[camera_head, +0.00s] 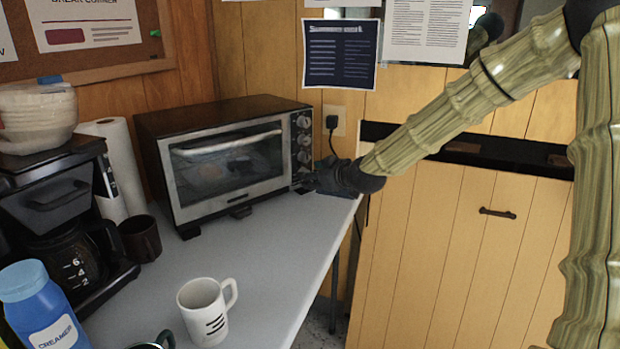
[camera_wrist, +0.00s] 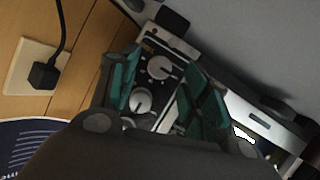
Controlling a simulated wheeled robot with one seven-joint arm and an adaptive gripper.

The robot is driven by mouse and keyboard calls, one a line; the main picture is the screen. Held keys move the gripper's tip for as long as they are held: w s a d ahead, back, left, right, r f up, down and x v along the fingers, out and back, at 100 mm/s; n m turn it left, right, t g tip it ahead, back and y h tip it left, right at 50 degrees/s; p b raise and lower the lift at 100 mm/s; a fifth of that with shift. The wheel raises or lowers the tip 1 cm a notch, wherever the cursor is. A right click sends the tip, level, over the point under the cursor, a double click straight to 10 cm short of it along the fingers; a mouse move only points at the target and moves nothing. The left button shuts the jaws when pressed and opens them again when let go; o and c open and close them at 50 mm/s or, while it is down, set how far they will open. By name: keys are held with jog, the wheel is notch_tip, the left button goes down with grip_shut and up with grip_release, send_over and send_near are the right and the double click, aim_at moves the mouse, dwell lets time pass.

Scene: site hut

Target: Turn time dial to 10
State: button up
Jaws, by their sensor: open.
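The toaster oven (camera_head: 225,160) stands on the counter with its door shut. A column of round dials (camera_head: 304,140) runs down the panel on its right side. In the wrist view two dials show, one (camera_wrist: 159,67) nearer the oven's foot and one (camera_wrist: 140,101) higher on the panel. I cannot read their labels or settings, nor tell which is the time dial. My gripper (camera_head: 310,179) is at the lower right of the panel. In the wrist view its teal-padded fingers (camera_wrist: 160,68) are apart, on either side of the dials. Contact cannot be told.
A power plug (camera_head: 332,122) and cord hang in a wall outlet right of the oven. A white mug (camera_head: 207,311), dark cup (camera_head: 140,239), coffee maker (camera_head: 60,215) and creamer bottle (camera_head: 42,308) stand on the counter (camera_head: 270,250). The counter before the oven is mostly clear.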

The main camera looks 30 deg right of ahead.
jog(key=shift+x, duration=1.3)
jog(key=shift+r, duration=0.1)
jog(key=c, duration=1)
